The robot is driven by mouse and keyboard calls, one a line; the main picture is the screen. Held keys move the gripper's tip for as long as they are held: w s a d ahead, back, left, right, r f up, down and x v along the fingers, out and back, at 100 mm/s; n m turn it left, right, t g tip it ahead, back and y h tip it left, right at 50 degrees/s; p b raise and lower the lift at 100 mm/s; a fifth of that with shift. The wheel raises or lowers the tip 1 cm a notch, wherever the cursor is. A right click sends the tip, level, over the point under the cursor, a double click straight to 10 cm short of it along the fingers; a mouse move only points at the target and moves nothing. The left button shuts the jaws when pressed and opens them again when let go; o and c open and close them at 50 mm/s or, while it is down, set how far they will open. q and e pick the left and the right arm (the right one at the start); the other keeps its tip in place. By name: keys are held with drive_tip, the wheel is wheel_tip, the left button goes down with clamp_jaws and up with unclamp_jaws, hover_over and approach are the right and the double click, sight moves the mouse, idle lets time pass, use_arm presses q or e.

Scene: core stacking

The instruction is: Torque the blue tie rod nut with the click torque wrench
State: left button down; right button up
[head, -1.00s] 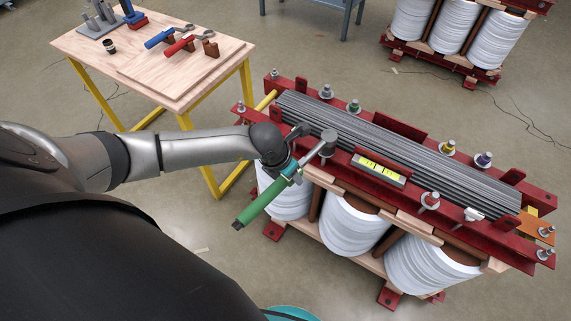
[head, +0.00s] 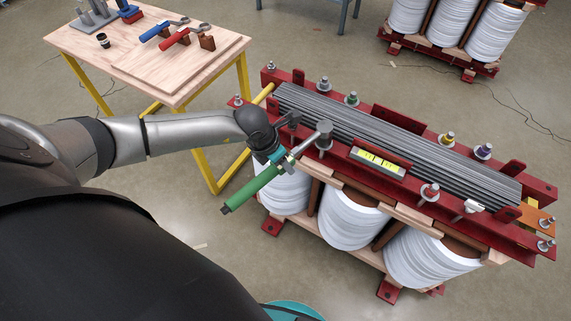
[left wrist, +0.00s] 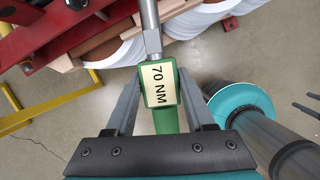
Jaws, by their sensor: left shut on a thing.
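My left gripper (left wrist: 155,100) is shut on the green handle of the click torque wrench (head: 252,187), whose label reads 70 NM in the left wrist view (left wrist: 159,85). The wrench's steel head (head: 324,130) is over the near-side tie rod position at the left part of the red clamp frame (head: 405,195). The nut under the head is hidden, and I cannot tell its colour or whether the socket is fully seated. No blue nut shows elsewhere; visible nuts include green (head: 351,98), yellow (head: 447,139), purple (head: 483,151) and red (head: 430,190). My right gripper is out of view.
A yellow-marked level (head: 378,161) lies right of the wrench head. A wooden table (head: 120,62) at upper left holds a blue-handled wrench (head: 155,31) and a red-handled wrench (head: 175,41). White coils (head: 350,218) stand below the frame. Open floor lies at the front.

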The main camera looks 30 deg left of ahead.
use_arm(q)
drive_tip(key=shift+w+a, duration=0.1)
drive_tip(key=shift+a, duration=0.2)
drive_tip(key=shift+w+a+r+m+b, duration=0.1)
drive_tip(key=shift+w+a+m+b, duration=0.15)
drive_tip(key=shift+a+m+b, duration=0.35)
drive_tip(key=shift+w+a+m+b, duration=0.25)
drive_tip(key=shift+a+m+b, duration=0.15)
drive_tip(key=shift+a+b, duration=0.3)
drive_tip(key=shift+m+h, duration=0.4)
drive_tip(key=shift+m, duration=0.2)
drive_tip(key=shift+w+a+r+p, duration=0.15)
drive_tip(key=shift+r+p, duration=0.25)
drive_tip(key=shift+r, duration=0.45)
drive_tip(key=shift+w+a+r+p, duration=0.15)
drive_tip(key=shift+r+p, duration=0.25)
drive_tip(key=shift+r, duration=0.4)
drive_tip(key=shift+w+a+r+p, duration=0.15)
drive_tip(key=shift+r+p, duration=0.25)
drive_tip(key=shift+r, duration=0.45)
